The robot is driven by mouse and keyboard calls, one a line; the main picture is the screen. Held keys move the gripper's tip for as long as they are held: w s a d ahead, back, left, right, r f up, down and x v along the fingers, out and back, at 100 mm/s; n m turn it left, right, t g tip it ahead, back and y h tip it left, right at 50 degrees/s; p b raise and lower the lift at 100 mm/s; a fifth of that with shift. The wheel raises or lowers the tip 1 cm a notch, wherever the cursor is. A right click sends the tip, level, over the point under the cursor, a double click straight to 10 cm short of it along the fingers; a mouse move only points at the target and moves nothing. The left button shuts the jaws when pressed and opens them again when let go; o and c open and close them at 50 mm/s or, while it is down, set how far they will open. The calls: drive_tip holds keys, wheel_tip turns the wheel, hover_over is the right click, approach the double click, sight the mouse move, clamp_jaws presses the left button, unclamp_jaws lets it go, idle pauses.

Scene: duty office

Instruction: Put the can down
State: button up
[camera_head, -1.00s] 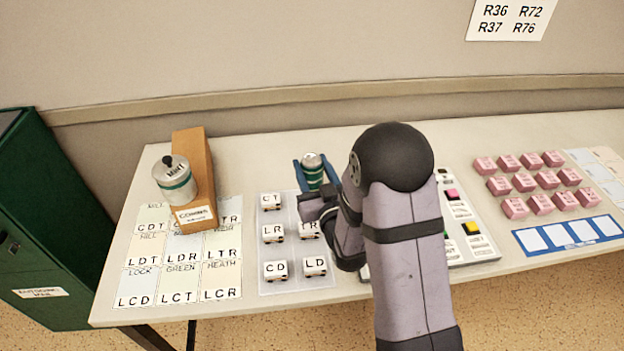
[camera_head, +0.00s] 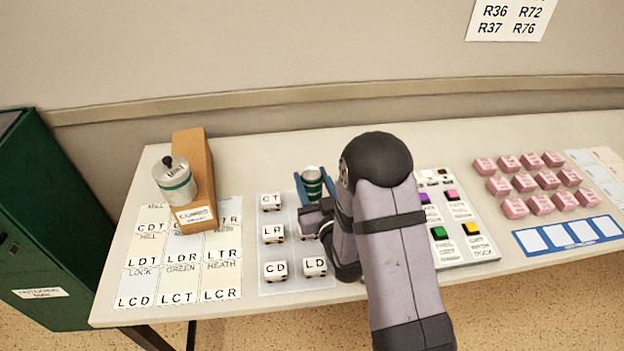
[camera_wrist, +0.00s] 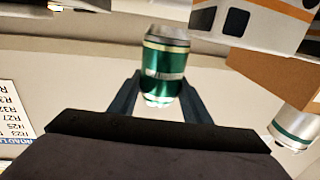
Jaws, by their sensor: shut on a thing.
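The can (camera_head: 312,185) is green with thin gold bands and a silver end. It also shows large in the wrist view (camera_wrist: 166,72). My gripper (camera_head: 315,178) is shut on it, with one blue finger on each side in both views. The can looks roughly upright in the head view, just behind the tray of white blocks. I cannot tell whether its base touches the table. My own arm hides part of the table to the right of it.
White lettered blocks (camera_head: 273,234) stand on a pale tray (camera_head: 291,255) close in front. A silver tin with a green band (camera_head: 176,186) and a brown box (camera_head: 195,165) stand left. A button panel (camera_head: 470,246) lies right. Bare table shows behind the can.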

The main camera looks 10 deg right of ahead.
drive_tip(key=shift+f+b, duration=0.35)
drive_tip(key=shift+f, duration=0.1)
drive_tip(key=shift+s+f, duration=0.15)
drive_tip(key=shift+f, duration=0.05)
